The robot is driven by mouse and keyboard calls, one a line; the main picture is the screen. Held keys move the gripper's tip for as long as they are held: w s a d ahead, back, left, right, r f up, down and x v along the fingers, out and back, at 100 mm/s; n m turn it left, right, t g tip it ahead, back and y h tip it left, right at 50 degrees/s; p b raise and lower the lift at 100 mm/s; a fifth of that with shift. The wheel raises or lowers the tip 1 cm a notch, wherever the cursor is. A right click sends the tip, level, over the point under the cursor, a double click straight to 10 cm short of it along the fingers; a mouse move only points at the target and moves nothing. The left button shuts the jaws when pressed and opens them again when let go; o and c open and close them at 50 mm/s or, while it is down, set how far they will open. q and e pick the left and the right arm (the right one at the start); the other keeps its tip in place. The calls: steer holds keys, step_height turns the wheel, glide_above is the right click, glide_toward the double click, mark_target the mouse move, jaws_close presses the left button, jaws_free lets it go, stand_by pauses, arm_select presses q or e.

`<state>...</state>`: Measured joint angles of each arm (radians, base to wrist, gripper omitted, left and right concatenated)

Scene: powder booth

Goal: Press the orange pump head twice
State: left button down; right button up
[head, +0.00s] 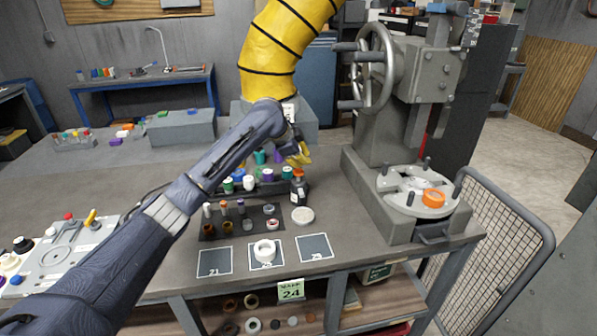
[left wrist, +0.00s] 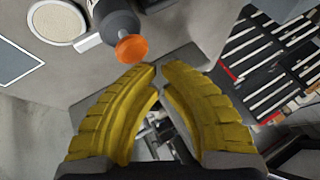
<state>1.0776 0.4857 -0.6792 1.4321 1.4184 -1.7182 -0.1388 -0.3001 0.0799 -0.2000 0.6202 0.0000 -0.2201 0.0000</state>
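The orange pump head (head: 298,173) tops a dark bottle (head: 299,191) standing upright on the grey bench. In the left wrist view the orange pump head (left wrist: 132,48) and the dark bottle (left wrist: 117,22) show just beyond the fingertips, up and to the left. My left gripper (head: 303,160) has yellow fingers and hangs just above and beside the pump head in the head view. In the left wrist view its fingertips (left wrist: 159,68) nearly meet, with nothing between them. I see no contact with the pump head. My right gripper is not in view.
A round pale dish (head: 303,215) lies just in front of the bottle. A dark rack (head: 241,222) of small items is to the left, with colourful bottles behind. A grey press (head: 393,150) stands to the right.

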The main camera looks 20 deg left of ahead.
arm_select(q)
steer(key=shift+f, duration=1.5)
stand_by(1.7)
steer(key=shift+r, duration=1.5)
steer(key=shift+r, duration=0.1)
steer(key=shift+r, duration=2.4)
